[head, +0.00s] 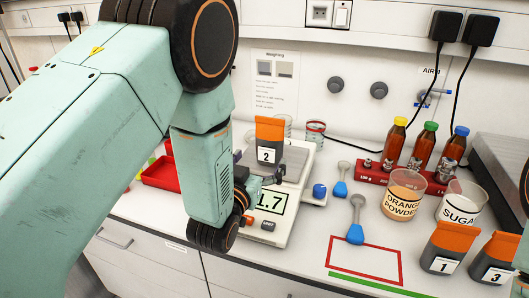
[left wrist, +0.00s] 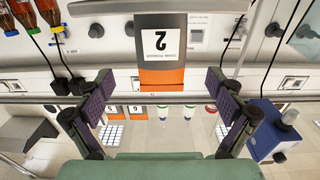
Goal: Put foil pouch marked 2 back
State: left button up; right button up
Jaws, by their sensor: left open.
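The foil pouch marked 2 (head: 269,132), dark grey with an orange part, stands upright on the pan of the white scale (head: 288,205). It also shows upside down in the left wrist view (left wrist: 162,38), centred ahead of the fingers. My left gripper (head: 260,182) is open and empty in front of the pouch, over the near side of the scale. Its two purple-padded fingers (left wrist: 160,100) are spread wider than the pouch, and contact is not visible. My left forearm hides part of the scale.
Pouches marked 1 (head: 447,247) and 3 (head: 495,258) stand at the front right. A red outlined rectangle (head: 364,243) on the counter is empty. Blue-ended scoops (head: 356,222), an orange powder beaker (head: 402,195), a sugar beaker (head: 461,203) and a red bottle rack (head: 392,175) stand right of the scale.

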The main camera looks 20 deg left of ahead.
aim_at(268, 146)
pick_arm(q)
jog(key=shift+a+r+p, duration=0.1)
jog(key=shift+r+p, duration=0.15)
jog(key=shift+p, duration=0.75)
jog(key=shift+w, duration=0.25)
jog(key=shift+w+f, duration=0.15)
jog(key=shift+w, duration=0.2)
jog(key=shift+w+d+f, duration=0.1)
jog(key=shift+w, duration=1.65)
jog(key=shift+w+d, duration=0.1)
jog(key=shift+w, duration=1.6)
jog(key=shift+c, duration=0.4)
